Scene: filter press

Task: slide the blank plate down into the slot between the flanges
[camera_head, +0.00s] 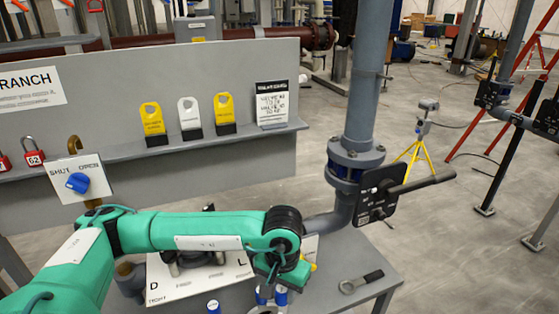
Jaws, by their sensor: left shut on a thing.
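My left gripper (282,274) points down over the front of the grey bench, at the end of my teal left arm. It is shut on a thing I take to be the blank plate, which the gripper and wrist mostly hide. Just below the gripper are small metal parts with blue ends (281,296), partly cut off by the bottom edge. I cannot tell whether the held plate touches them. A bolted flange joint (355,160) shows on the upright grey pipe to the right. The slot cannot be made out. My right gripper is not in view.
A black plate with a long lever (425,183) sticks out right of the pipe. A wrench (361,281) lies on the bench (385,262). A white labelled board (190,285) lies under my forearm.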

